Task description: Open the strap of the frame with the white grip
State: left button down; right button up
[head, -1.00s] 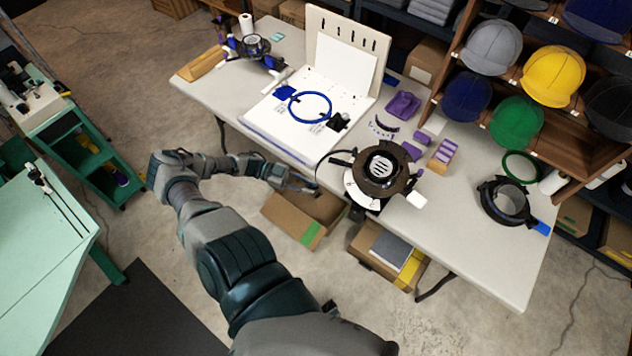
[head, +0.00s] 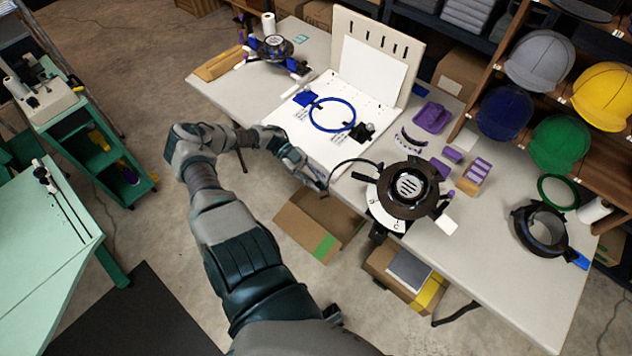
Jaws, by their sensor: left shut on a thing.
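The frame with the white grip is a black round ring (head: 408,188) on a white disc at the table's front edge. Its white grip (head: 447,225) points to the lower right. A thin black strap (head: 345,163) arcs out from the ring's left side towards my left gripper. My left gripper (head: 323,186) is left of the ring, at the front edge of the table. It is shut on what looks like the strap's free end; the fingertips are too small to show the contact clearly. My right gripper is not in view.
Another black ring frame (head: 542,232) with a blue grip lies at the right; one more (head: 271,48) stands at the back left. A white board (head: 310,145) with a blue ring (head: 332,114) is behind my gripper. Open cardboard boxes (head: 305,235) sit on the floor below.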

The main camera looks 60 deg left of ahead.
pick_arm(q)
jog(key=c, duration=1.2)
grip_release()
jog(key=shift+w, duration=0.1)
jog(key=shift+o, duration=0.8)
jog(key=shift+w, duration=0.1)
jog(key=shift+a, duration=0.35)
jog(key=v, duration=1.1)
jog(key=shift+a, duration=0.35)
